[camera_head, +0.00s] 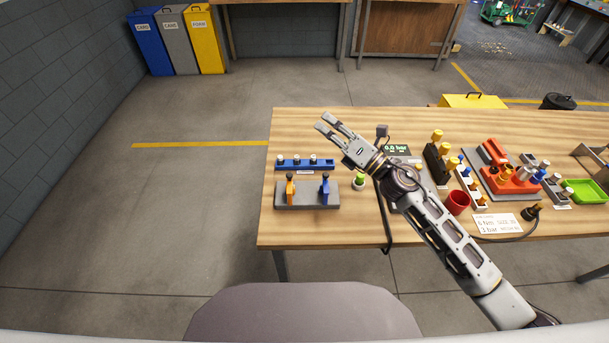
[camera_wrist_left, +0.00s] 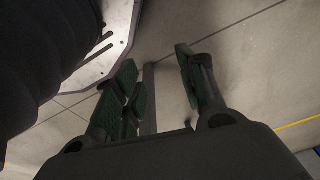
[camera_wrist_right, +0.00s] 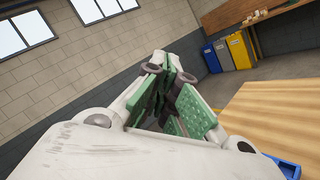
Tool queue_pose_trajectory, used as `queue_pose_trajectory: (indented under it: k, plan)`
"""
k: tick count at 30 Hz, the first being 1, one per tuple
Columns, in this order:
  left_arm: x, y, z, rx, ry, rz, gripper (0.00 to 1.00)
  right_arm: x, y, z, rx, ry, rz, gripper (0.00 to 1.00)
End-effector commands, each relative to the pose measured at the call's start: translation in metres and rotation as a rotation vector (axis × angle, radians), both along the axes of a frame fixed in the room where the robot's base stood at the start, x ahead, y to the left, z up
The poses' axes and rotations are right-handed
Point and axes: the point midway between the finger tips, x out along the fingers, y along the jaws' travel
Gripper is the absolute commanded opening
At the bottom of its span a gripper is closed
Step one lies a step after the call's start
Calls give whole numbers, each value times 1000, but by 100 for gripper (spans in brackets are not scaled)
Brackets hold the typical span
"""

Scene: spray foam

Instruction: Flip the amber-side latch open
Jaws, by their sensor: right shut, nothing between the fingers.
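The amber latch (camera_head: 290,188) stands upright on the left part of a grey block (camera_head: 307,197) near the table's left end. A blue latch (camera_head: 325,187) stands upright on the same block's right part. My right gripper (camera_head: 322,122) is shut and empty, raised above the table's back left, apart from both latches. Its green-padded fingers show close together in the right wrist view (camera_wrist_right: 175,95). My left gripper (camera_wrist_left: 160,85) shows only in the left wrist view, its fingers apart and empty over bare floor, away from the latches.
A blue rack (camera_head: 304,165) with several pegs lies just behind the grey block. My right forearm crosses the table's middle. Right of it stand a red cup (camera_head: 457,202), a black rack (camera_head: 437,163) and a green tray (camera_head: 586,192). The table's front left is clear.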

Motion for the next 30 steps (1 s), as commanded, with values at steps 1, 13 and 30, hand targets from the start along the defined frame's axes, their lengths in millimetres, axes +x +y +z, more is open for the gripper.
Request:
queue_pose_trajectory:
  k: [1, 13, 30]
  plan:
    - [-7, 1, -7, 1, 6, -1, 40, -1, 4, -2, -45, -29, 25, 0]
    - [-57, 10, -50, 5, 30, -6, 40, -17, 21, -36, -403, -236, 235, 0]
    - [-135, 26, -91, 10, 59, -14, 40, -31, -11, -109, -892, -431, 546, 0]
